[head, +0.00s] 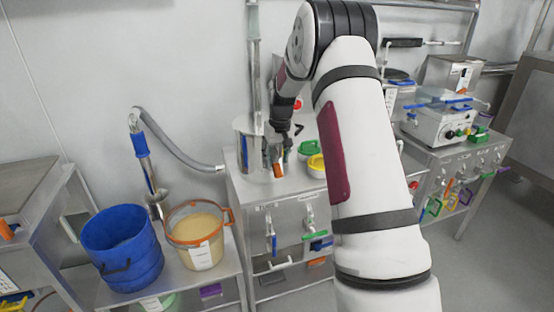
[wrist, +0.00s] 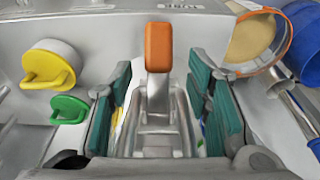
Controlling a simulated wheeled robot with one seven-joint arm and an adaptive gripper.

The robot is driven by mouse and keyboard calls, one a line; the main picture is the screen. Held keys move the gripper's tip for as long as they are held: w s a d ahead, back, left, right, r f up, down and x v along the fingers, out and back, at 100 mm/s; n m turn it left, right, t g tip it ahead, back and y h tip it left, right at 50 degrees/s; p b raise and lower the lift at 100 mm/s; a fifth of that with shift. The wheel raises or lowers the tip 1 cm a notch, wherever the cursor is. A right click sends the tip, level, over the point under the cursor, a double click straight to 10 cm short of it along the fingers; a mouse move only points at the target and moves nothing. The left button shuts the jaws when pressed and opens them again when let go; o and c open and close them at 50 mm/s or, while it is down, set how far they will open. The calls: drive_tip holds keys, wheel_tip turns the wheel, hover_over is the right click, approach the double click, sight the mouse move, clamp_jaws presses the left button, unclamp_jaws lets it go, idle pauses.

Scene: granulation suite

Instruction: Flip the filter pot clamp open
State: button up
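The clamp shows in the wrist view as an orange-tipped handle (wrist: 159,46) on a metal lever (wrist: 158,105). My gripper (wrist: 160,78) has its teal-padded fingers apart, one on each side of the lever. I see gaps between the pads and the lever, so it is not gripped. In the head view my gripper (head: 281,146) points down at the bench, beside the steel filter pot (head: 246,150). The orange handle (head: 277,169) shows just below the fingers. The clamp's lower end is hidden in the wrist view by the gripper's own parts.
A yellow-lidded pot (head: 316,163) and a green lid (head: 308,147) stand right of the gripper on the steel bench (head: 244,190). A blue bucket (head: 122,250) and an orange-rimmed tub (head: 198,235) of pale material stand lower left. A grey hose (head: 180,146) runs at left.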

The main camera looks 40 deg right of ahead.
drive_tip(key=shift+s+r, duration=0.1)
drive_tip(key=v, duration=1.1)
drive_tip(key=shift+r, duration=0.4)
